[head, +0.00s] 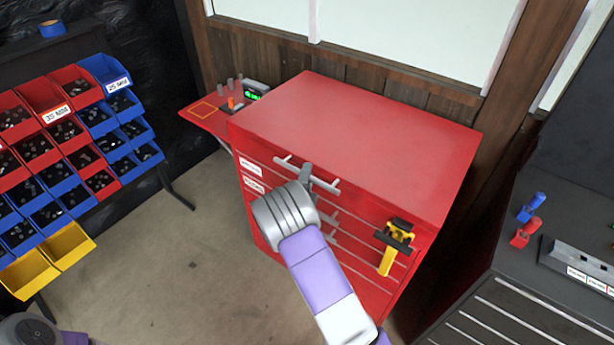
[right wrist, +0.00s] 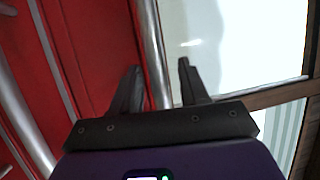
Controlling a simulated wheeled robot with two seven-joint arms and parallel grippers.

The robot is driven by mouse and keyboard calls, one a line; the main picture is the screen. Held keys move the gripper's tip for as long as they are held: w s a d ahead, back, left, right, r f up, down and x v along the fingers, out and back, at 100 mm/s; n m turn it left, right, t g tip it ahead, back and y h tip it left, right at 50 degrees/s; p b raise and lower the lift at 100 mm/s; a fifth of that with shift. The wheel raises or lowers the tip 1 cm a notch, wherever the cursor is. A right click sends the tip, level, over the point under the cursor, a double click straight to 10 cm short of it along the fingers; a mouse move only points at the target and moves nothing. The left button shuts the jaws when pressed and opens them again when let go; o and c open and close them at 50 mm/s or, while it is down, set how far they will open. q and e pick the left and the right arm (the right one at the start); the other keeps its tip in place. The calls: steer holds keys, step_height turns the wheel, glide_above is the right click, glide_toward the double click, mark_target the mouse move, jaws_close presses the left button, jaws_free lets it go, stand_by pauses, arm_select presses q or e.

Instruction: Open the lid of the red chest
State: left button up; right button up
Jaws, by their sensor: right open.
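The red chest (head: 370,130) stands against the wooden wall in the head view, its flat top lid lying shut. A silver bar handle (head: 325,182) runs along the upper front edge; a bar also shows in the right wrist view (right wrist: 154,50). My right gripper (head: 308,174) is at this handle, mostly hidden behind my own wrist. In the right wrist view its two fingers (right wrist: 158,85) are apart, with the bar seen between them; whether they touch it I cannot tell. Red chest front fills the left of that view. My left gripper is out of view.
A yellow and black tool (head: 394,245) is at the chest's front right. A side shelf (head: 208,112) with small items juts out left. Racked bins (head: 65,130) stand at left, a dark workbench (head: 520,290) at right. The floor (head: 190,260) left of the chest is clear.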

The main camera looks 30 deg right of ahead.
jaws_close()
